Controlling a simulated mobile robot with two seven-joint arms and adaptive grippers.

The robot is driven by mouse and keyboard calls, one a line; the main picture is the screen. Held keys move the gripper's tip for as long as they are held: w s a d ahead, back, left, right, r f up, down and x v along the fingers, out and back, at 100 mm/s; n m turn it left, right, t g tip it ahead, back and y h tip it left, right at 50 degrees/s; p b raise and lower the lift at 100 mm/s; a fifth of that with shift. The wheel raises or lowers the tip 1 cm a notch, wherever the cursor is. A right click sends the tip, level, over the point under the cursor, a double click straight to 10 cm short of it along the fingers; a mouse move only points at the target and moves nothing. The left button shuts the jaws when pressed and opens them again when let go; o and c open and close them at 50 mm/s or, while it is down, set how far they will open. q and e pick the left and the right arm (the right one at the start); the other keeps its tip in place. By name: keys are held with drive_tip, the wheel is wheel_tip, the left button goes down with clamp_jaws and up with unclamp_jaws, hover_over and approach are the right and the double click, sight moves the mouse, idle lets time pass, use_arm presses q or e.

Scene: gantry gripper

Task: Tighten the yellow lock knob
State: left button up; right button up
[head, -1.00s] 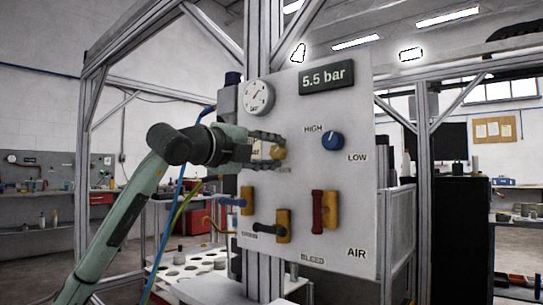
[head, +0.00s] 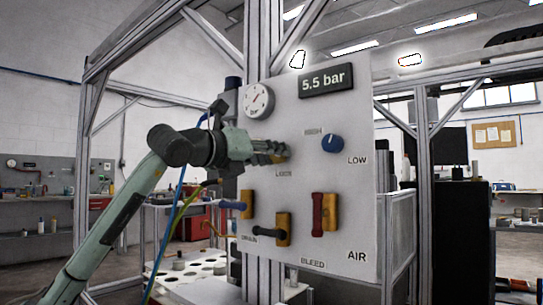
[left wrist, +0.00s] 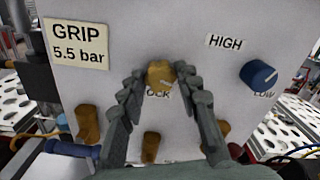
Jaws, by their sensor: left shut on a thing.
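The yellow lock knob (left wrist: 160,75) sits on the upright white panel, between the two fingers of my left gripper (left wrist: 160,82) in the left wrist view. The fingers are shut on its sides. A pale line shows on the knob's face, and the label below it is partly hidden. In the head view my left gripper (head: 276,151) reaches the panel (head: 350,190) from the left and hides most of the knob. My right gripper is in neither view.
A blue knob (head: 332,144) with HIGH and LOW labels is to the right. A gauge (head: 258,101) and a "5.5 bar" display (head: 327,80) are above. Below are a blue-handled valve (head: 232,205), a black-handled valve (head: 268,232) and a red-handled valve (head: 317,214).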

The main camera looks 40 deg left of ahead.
use_arm(q)
drive_tip(key=m+p, duration=0.1)
drive_tip(key=m, duration=1.4)
drive_tip(key=shift+d+f, duration=0.1)
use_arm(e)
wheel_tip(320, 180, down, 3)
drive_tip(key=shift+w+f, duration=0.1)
use_arm(q)
drive_tip(key=shift+o, duration=0.2)
drive_tip(key=shift+m, duration=0.4)
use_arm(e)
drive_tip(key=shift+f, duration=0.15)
use_arm(q)
drive_tip(key=o, duration=1.1)
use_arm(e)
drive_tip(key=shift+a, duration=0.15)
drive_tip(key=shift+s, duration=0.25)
